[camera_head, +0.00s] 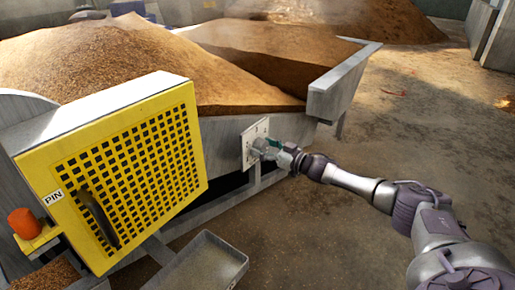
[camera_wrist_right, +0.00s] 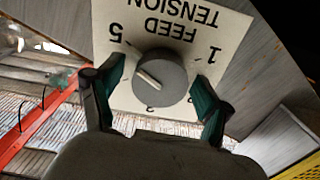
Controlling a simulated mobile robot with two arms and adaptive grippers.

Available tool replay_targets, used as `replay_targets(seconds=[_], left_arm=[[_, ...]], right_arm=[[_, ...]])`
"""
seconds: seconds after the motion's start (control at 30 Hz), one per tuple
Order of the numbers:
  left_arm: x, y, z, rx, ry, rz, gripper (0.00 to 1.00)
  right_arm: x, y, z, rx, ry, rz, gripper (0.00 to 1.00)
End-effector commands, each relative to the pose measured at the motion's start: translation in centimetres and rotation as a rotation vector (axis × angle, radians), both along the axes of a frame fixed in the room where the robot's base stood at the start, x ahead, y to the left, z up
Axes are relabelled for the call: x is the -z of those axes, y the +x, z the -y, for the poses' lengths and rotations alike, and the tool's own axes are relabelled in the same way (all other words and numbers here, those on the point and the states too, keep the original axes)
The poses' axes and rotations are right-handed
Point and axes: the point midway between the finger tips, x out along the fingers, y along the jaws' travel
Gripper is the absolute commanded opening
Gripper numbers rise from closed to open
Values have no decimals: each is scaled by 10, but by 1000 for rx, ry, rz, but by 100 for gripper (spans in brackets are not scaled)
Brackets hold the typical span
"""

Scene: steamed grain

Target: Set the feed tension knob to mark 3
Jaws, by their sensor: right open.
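The feed tension knob (camera_wrist_right: 160,75) is a round grey dial with a pale pointer line, on a white plate (camera_wrist_right: 222,22) lettered FEED TENSION, upside down in the right wrist view. The pointer line lies toward the left and slightly up, on the side of the 5. The 5 and 1 are readable; lower marks are partly hidden. My right gripper (camera_wrist_right: 158,92) is open, its green-tipped fingers on either side of the knob; whether they touch it is unclear. In the head view my right gripper (camera_head: 270,152) is at the plate (camera_head: 250,133) and covers the knob. My left gripper is not in view.
A yellow perforated guard (camera_head: 130,165) with a dark handle (camera_head: 98,215) is left of the plate. An orange knob (camera_head: 24,222) sits by a PIN label. A metal tray (camera_head: 205,262) juts out below. Grain (camera_head: 110,60) fills the trough behind. Floor at right is open.

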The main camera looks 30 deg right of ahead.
Motion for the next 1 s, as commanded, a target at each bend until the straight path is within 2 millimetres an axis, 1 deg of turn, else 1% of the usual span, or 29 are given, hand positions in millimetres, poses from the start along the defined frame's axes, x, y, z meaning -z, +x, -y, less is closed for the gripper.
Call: replay_targets(seconds=[0.17,0.2,0.27,0.3,0.53,0.77,1.0], left_arm=[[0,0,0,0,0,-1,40],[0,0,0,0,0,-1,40],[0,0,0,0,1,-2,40],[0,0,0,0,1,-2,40],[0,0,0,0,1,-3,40],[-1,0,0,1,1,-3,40],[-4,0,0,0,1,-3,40]], right_arm=[[0,0,0,0,0,0,78],[0,0,0,0,0,0,75],[0,0,0,0,0,0,65],[0,0,0,0,0,0,58],[0,0,0,0,0,0,20],[0,0,0,0,-16,7,19],[0,0,-1,-1,-108,44,19]])
